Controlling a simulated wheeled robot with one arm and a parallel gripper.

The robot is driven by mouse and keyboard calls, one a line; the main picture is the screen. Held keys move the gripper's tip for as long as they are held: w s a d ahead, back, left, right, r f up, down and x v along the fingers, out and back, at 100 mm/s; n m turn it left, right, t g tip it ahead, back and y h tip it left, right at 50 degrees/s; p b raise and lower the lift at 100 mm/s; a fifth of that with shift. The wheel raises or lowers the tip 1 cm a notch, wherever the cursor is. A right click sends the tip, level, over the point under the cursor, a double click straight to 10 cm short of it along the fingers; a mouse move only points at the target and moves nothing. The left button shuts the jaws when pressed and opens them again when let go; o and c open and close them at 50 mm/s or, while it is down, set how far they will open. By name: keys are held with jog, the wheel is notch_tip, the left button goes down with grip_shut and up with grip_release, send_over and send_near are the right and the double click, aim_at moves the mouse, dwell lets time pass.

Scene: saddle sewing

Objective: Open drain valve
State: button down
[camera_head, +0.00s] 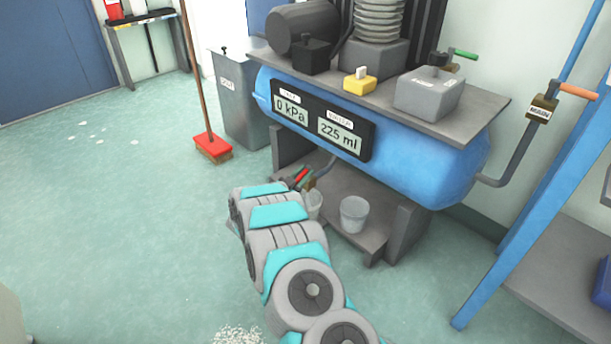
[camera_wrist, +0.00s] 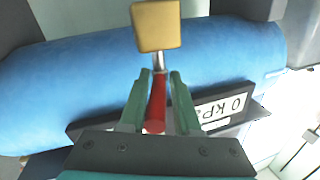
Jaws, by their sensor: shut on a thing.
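The drain valve has a brass block (camera_wrist: 156,27), a short metal stem and a red handle (camera_wrist: 156,108), seen close in the wrist view. My gripper (camera_wrist: 161,76) has its two green fingers on either side of the red handle and is shut on it. In the head view my gripper (camera_head: 297,180) is low under the blue tank (camera_head: 410,165), at the red handle, and my arm partly hides the valve. The tank's panel (camera_head: 318,122) reads 0 kPa and 225 ml.
A clear cup (camera_head: 314,205) stands below the valve, partly behind my arm. A bucket (camera_head: 354,214) stands on the low shelf to its right. A red broom (camera_head: 213,147) and a grey bin (camera_head: 240,100) are at the left. Blue rack posts (camera_head: 530,210) rise at the right.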

jog(key=shift+w+a+m+g+h+b, duration=0.15)
jog(key=shift+m+g+h+b, duration=0.25)
jog(key=shift+m+g+h, duration=0.2)
jog(key=shift+w+a+m+g+h+b, duration=0.1)
jog(key=shift+a+m+g+h+b, duration=0.05)
jog(key=shift+m+g+h+b, duration=0.4)
jog(key=shift+f+m+g+h, duration=0.1)
jog(key=shift+m+g+h, duration=0.15)
jog(key=shift+h, duration=0.1)
jog(key=c, duration=0.8)
grip_release()
jog(key=shift+d, duration=0.1)
jog(key=v, duration=0.7)
jog(key=shift+s+a, duration=0.15)
jog(key=shift+a, duration=0.25)
